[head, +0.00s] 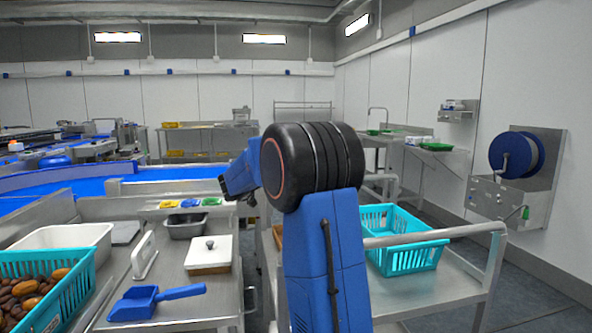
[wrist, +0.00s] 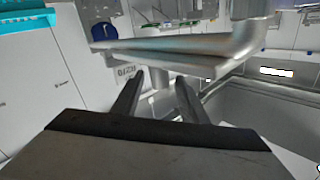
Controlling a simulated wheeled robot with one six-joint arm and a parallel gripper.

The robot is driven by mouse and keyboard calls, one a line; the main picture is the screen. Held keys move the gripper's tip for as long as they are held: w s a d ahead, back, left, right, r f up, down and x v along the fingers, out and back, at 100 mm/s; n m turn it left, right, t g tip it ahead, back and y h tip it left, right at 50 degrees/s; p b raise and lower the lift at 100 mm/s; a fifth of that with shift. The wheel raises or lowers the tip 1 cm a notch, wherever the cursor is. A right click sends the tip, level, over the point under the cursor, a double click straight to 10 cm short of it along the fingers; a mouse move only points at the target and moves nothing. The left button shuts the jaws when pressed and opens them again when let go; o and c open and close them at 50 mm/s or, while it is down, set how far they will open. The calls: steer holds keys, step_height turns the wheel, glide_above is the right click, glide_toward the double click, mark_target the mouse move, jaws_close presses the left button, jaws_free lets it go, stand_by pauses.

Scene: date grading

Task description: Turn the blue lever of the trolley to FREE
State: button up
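The steel trolley (head: 430,293) stands at the right in the head view, with a tubular rail (head: 440,235) at its near side. I cannot make out its blue lever in the head view. My gripper (head: 228,192) is small and dark there, at the end of my blue arm, left of the trolley. In the wrist view my gripper (wrist: 158,97) has its two dark fingers apart with nothing between them. A thick steel tube (wrist: 165,47) crosses just beyond the fingertips. A blue rounded patch (wrist: 103,32) shows past it; I cannot tell whether it is the lever.
A teal basket (head: 405,260) stands on the trolley. At the left are a bench with a blue scoop (head: 135,303), a white-lidded box (head: 208,255) and a teal crate (head: 50,310) of dates. A hose reel (head: 515,155) hangs on the right wall. Floor is clear at the lower right.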

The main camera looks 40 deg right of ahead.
steer(key=shift+w+d, duration=0.2)
steer(key=shift+d, duration=1.05)
steer(key=shift+w+d, duration=0.2)
steer(key=shift+d, duration=1.05)
steer(key=shift+c, duration=0.4)
steer(key=c, duration=0.9)
